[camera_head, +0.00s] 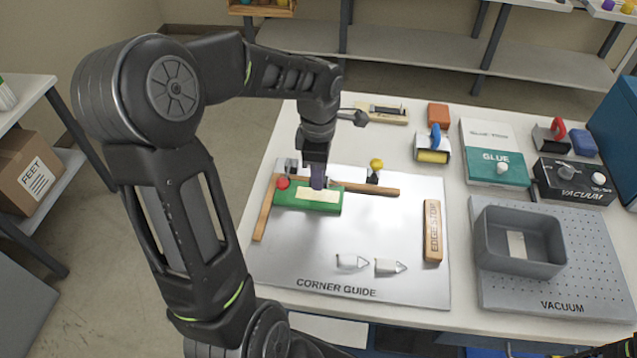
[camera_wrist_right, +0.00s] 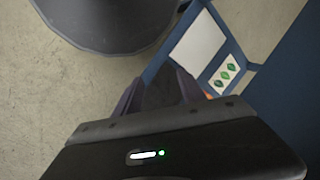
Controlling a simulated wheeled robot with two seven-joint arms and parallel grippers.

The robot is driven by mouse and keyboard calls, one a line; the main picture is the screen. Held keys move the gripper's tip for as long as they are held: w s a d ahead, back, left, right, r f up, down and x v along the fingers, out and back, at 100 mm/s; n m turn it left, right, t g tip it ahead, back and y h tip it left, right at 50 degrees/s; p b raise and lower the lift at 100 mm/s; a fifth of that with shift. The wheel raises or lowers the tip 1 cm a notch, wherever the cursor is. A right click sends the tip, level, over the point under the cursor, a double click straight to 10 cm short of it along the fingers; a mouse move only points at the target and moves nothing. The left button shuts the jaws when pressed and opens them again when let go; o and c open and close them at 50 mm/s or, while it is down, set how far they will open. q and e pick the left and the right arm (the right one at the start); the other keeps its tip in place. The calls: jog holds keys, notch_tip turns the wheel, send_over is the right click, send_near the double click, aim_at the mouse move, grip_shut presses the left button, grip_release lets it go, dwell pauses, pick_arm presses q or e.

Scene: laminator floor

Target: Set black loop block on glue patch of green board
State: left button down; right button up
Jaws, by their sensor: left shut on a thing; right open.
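The green board (camera_head: 292,199) lies at the back left of the metal corner guide plate, by the wooden strips. Its pale glue patch (camera_head: 318,196) faces up. My left gripper (camera_head: 318,184) points down at the far edge of that patch, shut. Its fingers hide what they hold, and I cannot make out the black loop block clearly anywhere. Whether the held thing touches the patch is also unclear. My right gripper (camera_wrist_right: 160,88) shows in the right wrist view, open and empty, away from the work table.
A red knob (camera_head: 283,183) and a yellow knob (camera_head: 376,164) stand near the board. The edge stop (camera_head: 433,231) lies on the plate's right side. A grey bin (camera_head: 500,259) sits on the vacuum plate (camera_head: 580,292). The plate's middle is clear.

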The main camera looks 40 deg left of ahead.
pick_arm(q)
notch_tip(320, 180, down, 3)
jog(key=shift+f+p, duration=0.2)
jog(key=shift+p, duration=0.15)
jog(key=shift+f, duration=0.15)
jog(key=shift+f, duration=0.1)
jog(key=shift+f+b, duration=0.15)
jog(key=shift+b, duration=0.15)
jog(key=c, duration=1.2)
grip_release()
jog(key=shift+c, duration=0.2)
jog(key=shift+r, duration=0.2)
notch_tip(320, 180, up, 12)
jog(key=shift+r+b, duration=0.1)
jog(key=shift+b, duration=0.3)
